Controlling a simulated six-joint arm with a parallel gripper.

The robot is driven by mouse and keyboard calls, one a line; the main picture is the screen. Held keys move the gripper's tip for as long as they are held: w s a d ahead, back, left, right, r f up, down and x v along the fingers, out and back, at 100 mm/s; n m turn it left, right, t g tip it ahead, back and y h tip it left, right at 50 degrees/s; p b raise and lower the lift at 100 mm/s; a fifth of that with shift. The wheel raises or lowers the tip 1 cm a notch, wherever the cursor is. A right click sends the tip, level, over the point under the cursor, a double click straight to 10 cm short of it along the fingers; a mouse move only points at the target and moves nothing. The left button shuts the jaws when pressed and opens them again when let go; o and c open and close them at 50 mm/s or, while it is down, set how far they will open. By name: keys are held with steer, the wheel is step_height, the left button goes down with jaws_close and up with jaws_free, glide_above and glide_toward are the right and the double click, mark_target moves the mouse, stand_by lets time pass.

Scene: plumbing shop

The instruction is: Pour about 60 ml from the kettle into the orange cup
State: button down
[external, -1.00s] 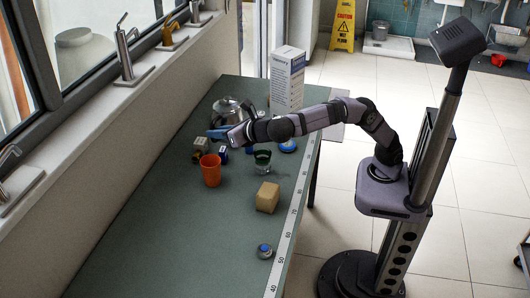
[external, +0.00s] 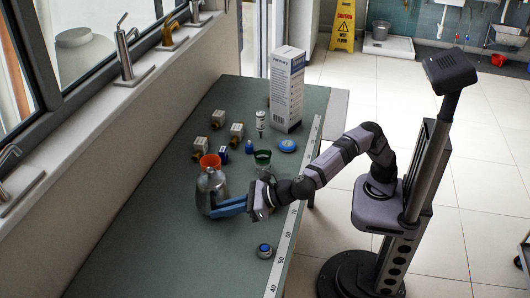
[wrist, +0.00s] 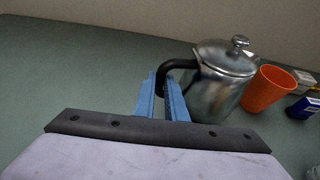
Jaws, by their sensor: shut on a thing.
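The silver kettle (external: 212,187) is at the left part of the table, in front of the orange cup (external: 210,160) in the external view, hiding its lower part. In the wrist view the kettle (wrist: 218,88) has its lid on, and the orange cup (wrist: 266,90) stands upright just to its right. My gripper (external: 228,207) is shut on the kettle's black handle (wrist: 178,66), with its blue fingers (wrist: 163,88) on either side of it. I cannot tell whether the kettle's base touches the table.
Several small boxed fittings (external: 201,145) stand behind the cup. A small blue item (external: 249,147), a green-rimmed glass (external: 262,157), a blue disc (external: 288,145) and a tall white box (external: 287,88) stand farther back. A blue-topped round item (external: 265,250) lies in front. The front left table is clear.

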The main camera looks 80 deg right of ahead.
steer(key=shift+s+a+f+n+y, duration=0.15)
steer(key=shift+s+a+f, duration=0.05)
steer(key=shift+s+f, duration=0.25)
steer(key=shift+s+a+f+n+y, duration=0.15)
steer(key=shift+s+f, duration=0.2)
steer(key=shift+f, duration=0.2)
steer(key=shift+r, duration=0.1)
